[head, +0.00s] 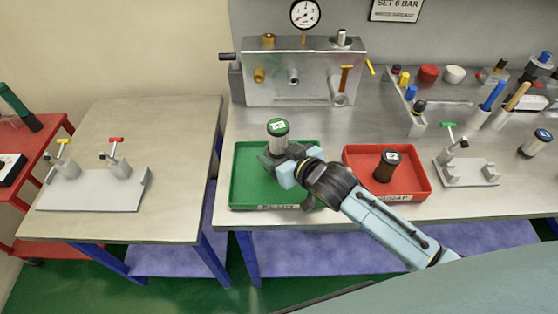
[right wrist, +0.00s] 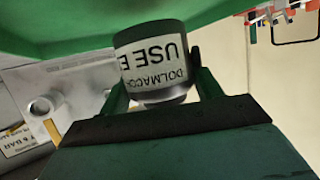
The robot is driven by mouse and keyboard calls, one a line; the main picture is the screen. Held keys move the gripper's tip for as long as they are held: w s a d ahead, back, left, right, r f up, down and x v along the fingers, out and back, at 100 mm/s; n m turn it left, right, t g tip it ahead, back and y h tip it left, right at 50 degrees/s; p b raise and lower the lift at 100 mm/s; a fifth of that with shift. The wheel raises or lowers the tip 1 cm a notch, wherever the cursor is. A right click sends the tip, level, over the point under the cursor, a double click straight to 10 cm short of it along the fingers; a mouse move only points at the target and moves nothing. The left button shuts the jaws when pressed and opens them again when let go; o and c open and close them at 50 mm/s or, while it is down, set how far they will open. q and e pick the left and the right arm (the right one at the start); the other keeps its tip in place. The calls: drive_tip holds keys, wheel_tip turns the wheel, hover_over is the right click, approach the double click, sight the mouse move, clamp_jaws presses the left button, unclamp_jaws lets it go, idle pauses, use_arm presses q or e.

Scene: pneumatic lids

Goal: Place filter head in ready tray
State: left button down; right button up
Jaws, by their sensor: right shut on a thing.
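The right wrist view, which is upside down, shows the lettered body of the filter head (right wrist: 155,60) between the fingers of the right gripper (right wrist: 160,88). There the green tray (right wrist: 60,25) lies close to the filter head's lower end. I cannot tell whether they touch. My left gripper is not in view.
A red tray (head: 415,186) with a dark filter head (head: 385,167) stands just right of my arm. A metal manifold (head: 300,82) with a gauge (head: 305,14) stands behind the green tray. Clamp fixtures stand on the left table (head: 165,118) and at right (head: 465,170).

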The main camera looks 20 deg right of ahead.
drive_tip(key=shift+f, duration=1.35)
drive_tip(key=shift+f, duration=0.15)
drive_tip(key=o, duration=1.3)
drive_tip(key=shift+c, duration=0.2)
drive_tip(key=v, duration=1.2)
